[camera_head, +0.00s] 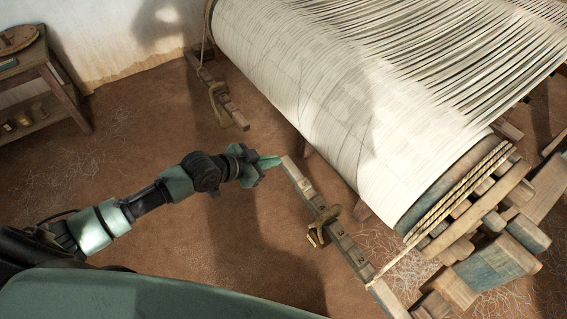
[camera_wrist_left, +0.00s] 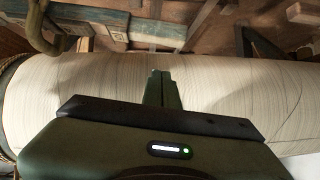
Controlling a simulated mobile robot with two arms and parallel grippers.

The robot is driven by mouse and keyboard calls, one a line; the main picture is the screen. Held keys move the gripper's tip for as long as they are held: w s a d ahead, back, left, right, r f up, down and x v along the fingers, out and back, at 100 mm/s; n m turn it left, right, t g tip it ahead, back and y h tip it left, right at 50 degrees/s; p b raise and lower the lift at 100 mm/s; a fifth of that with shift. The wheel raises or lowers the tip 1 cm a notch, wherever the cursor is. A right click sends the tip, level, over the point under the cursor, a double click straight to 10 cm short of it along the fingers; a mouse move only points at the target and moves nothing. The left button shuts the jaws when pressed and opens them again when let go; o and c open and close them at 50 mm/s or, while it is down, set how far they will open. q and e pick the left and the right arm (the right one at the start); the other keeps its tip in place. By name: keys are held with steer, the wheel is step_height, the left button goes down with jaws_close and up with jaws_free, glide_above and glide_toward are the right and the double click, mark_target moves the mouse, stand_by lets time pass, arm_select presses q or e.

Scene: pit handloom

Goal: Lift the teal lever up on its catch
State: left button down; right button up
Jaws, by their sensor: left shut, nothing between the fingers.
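My left gripper (camera_head: 277,161) is shut and empty. Its fingertips are close to the pale end of a long wooden bar (camera_head: 346,243); I cannot tell whether they touch it. The shut fingers also show in the left wrist view (camera_wrist_left: 157,74), in front of the pale cloth roll. No wholly teal lever stands out. A worn teal-painted beam (camera_wrist_left: 130,28) crosses the top of the left wrist view, and I cannot tell whether it is the lever. A brass-coloured hook (camera_head: 319,224), perhaps a catch, sits on the wooden bar. My right gripper is not in view.
The loom's big roll (camera_head: 330,110) of pale threads fills the upper right. Rope and wooden blocks, one teal-painted (camera_head: 497,264), crowd its near end. Another bar with a hook (camera_head: 217,103) lies farther back. A wooden stand (camera_head: 62,84) is at upper left. Earth floor between is clear.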

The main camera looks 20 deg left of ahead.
mark_target(283, 165)
arm_select(q)
steer(key=w+f, duration=0.1)
steer(key=w+d+f, duration=0.1)
steer(key=f, duration=0.1)
steer(key=w+d+f, duration=0.1)
steer(key=shift+w+d+f, duration=0.1)
steer(key=shift+w+f, duration=0.5)
steer(key=shift+f, duration=0.55)
steer(key=shift+b, duration=0.3)
